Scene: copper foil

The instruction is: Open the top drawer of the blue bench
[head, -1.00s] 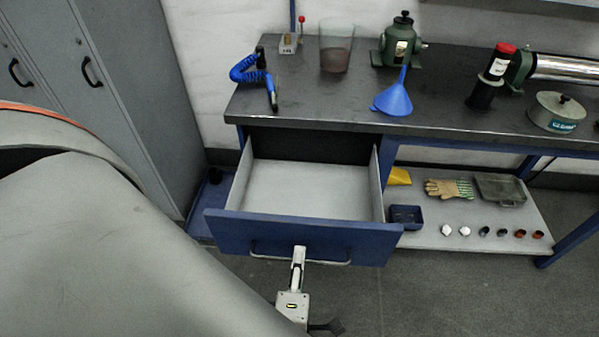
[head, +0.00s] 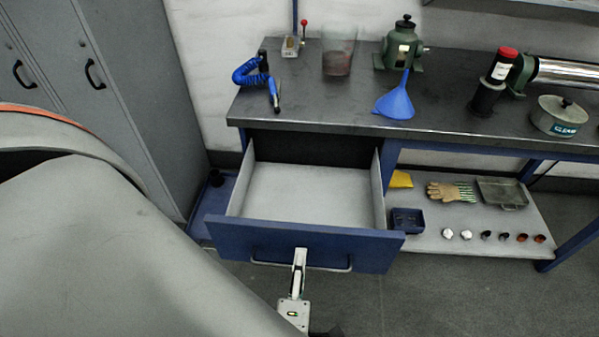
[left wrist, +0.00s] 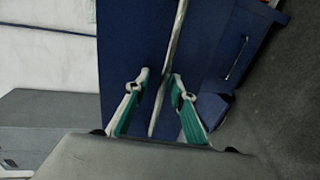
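The blue bench (head: 340,113) has a dark metal top. Its top drawer (head: 300,195) is pulled far out, showing an empty pale interior. The drawer's blue front (head: 225,236) carries a bar handle (head: 335,268), also seen in the left wrist view (left wrist: 177,35). My left gripper (head: 300,252) is at the middle of the handle. In the left wrist view its two fingertips (left wrist: 157,76) stand apart, one on each side of the handle, with a visible gap; the right fingertip is closer to the bar. My right gripper is not in view.
Grey lockers (head: 120,90) stand at the left. The bench top holds a blue funnel (head: 396,101), a blue coiled hose (head: 250,73), a clear beaker (head: 337,58) and a green device (head: 402,50). A lower shelf (head: 440,243) holds gloves (head: 452,192) and small parts.

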